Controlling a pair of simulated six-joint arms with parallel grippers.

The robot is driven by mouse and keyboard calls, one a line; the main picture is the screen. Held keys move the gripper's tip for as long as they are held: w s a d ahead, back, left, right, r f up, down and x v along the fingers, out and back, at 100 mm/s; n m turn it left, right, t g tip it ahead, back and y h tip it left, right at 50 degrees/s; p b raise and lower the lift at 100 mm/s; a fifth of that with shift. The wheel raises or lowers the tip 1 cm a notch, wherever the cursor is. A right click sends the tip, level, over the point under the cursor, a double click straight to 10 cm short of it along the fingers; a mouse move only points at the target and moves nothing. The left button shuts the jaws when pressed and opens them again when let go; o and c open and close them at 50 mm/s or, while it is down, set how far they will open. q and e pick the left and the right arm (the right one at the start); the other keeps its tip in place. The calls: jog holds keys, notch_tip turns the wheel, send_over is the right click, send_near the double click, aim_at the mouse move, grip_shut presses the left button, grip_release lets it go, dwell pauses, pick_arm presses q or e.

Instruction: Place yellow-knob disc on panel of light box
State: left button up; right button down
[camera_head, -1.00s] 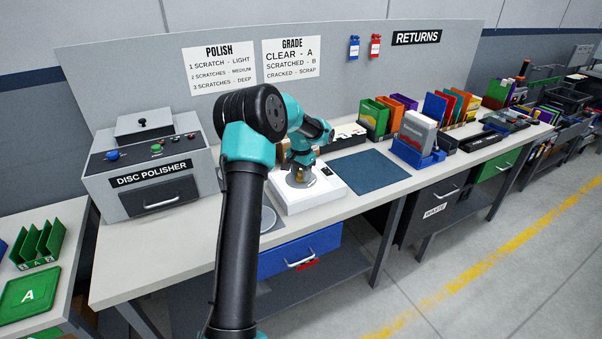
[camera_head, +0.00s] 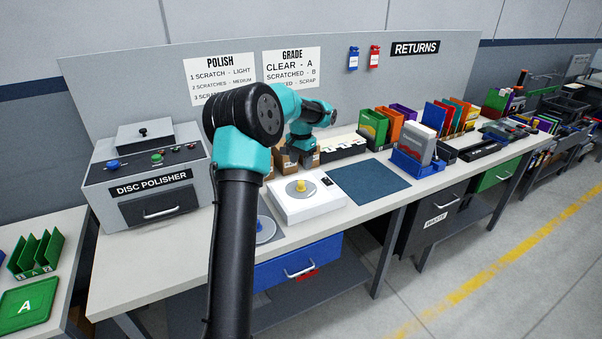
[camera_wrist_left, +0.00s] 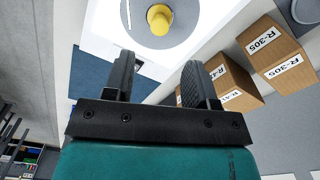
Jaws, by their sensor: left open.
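The yellow-knob disc (camera_head: 300,188) lies flat on the top panel of the white light box (camera_head: 290,209) on the bench. It also shows at the top of the left wrist view (camera_wrist_left: 159,20), yellow knob up, grey disc around it. My left gripper (camera_head: 303,160) is behind and above the light box, apart from the disc. In the left wrist view its two fingers (camera_wrist_left: 160,80) are spread with nothing between them. My right gripper is in neither view.
Brown boxes labelled R-305 (camera_wrist_left: 265,42) stand close beside my left gripper. A blue mat (camera_head: 367,186) lies right of the light box. A disc polisher (camera_head: 150,180) stands at left, and a blue holder (camera_head: 418,162) with cases stands at right.

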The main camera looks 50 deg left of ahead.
pick_arm(q)
jog(key=shift+r, duration=1.4)
jog(key=shift+f, duration=0.1)
